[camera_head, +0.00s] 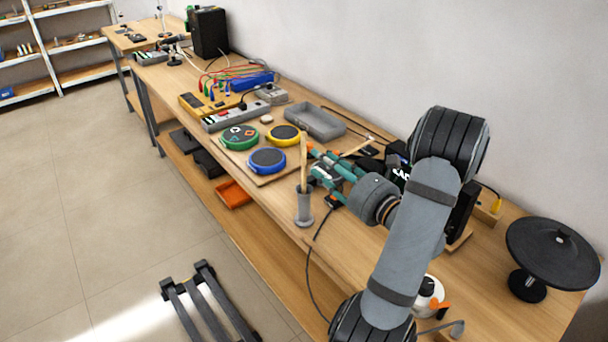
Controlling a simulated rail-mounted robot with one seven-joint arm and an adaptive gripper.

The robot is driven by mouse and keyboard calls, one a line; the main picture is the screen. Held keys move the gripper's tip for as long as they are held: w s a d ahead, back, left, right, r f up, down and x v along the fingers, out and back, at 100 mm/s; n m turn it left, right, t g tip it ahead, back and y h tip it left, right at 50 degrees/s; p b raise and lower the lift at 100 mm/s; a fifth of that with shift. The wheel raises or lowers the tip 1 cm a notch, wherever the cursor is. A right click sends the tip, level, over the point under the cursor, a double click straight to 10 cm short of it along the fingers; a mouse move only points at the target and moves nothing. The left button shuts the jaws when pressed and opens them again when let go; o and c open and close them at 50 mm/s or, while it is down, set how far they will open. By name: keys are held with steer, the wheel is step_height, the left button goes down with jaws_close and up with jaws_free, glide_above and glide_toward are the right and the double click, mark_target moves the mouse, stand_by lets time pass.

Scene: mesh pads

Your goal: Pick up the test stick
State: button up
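A pale wooden stick (304,158), which looks like the test stick, stands nearly upright in a grey round-based holder (304,208) at the table's front edge. My gripper (315,163), with teal fingers, is just right of the stick and points left towards it. Its fingers look spread apart, with nothing clearly held between them. From this view I cannot tell whether a fingertip touches the stick. The stick's lower end is hidden inside the holder. Another thin pale stick (357,147) shows just behind my gripper, partly hidden.
Green (239,137), yellow (285,135) and blue (267,160) round pads lie on a board left of the stick. A grey tray (315,122) lies behind. A black disc on a stand (553,250) is at the right. A cable hangs over the front edge.

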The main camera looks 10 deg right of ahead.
mark_target(304, 152)
steer(key=p+x, duration=0.1)
steer(key=x, duration=0.3)
steer(key=shift+w+a+p, duration=0.3)
steer(key=x, duration=0.2)
steer(key=f+p+x, duration=0.1)
steer(key=x, duration=0.1)
steer(key=shift+c, duration=1.4)
jaws_close()
